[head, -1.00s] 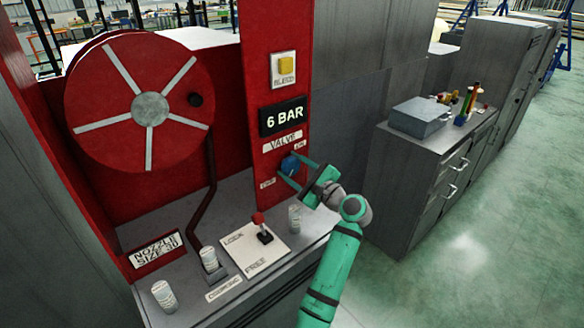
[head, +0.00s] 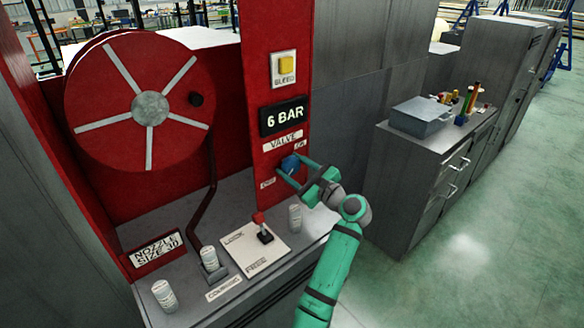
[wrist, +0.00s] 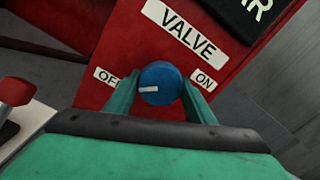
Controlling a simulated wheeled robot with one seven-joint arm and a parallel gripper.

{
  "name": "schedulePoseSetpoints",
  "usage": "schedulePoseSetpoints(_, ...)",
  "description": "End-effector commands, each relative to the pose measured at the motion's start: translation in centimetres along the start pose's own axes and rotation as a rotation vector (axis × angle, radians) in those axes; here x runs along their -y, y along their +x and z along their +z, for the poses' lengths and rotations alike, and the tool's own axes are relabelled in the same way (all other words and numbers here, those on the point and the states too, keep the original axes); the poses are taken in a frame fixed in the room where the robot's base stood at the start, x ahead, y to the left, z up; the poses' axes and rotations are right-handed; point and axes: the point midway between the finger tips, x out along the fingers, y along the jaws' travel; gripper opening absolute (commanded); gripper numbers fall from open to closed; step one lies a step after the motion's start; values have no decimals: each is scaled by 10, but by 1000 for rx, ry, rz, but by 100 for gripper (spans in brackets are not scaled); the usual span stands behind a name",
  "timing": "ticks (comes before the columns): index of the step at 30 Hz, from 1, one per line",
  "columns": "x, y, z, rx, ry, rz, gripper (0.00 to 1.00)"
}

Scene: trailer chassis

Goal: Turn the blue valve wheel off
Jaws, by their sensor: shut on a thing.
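The blue valve wheel (head: 290,164) is on the red panel, below the "VALVE" label (head: 283,141). In the wrist view the wheel (wrist: 162,82) sits between the fingers of my gripper (wrist: 160,95), which is shut on it. A white mark on its face points left, roughly toward the "OFF" label (wrist: 106,77). The "ON" label (wrist: 204,81) is on the right. My gripper also shows at the wheel in the head view (head: 292,170). The finger contact points are partly hidden.
The "6 BAR" display (head: 284,118) and yellow bleed button (head: 287,65) are above the wheel. A red-handled lever (head: 262,228) and several white canisters, one near my gripper (head: 295,217), stand on the bench. A red reel (head: 100,90) is at left.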

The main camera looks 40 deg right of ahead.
Motion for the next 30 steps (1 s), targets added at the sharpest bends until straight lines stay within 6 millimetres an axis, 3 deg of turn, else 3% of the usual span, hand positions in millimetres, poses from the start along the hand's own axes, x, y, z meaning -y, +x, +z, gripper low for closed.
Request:
schedulePoseSetpoints(1, -1, -1, -3, -3, 4, 2, 56)
schedulePoseSetpoints(3, -1, -1, -2, -3, 4, 2, 68)
schedulePoseSetpoints(14, 0, -5, -1, -1, 1, 0, 68)
schedulePoseSetpoints(30, 0, -92, -2, -2, 1, 0, 68)
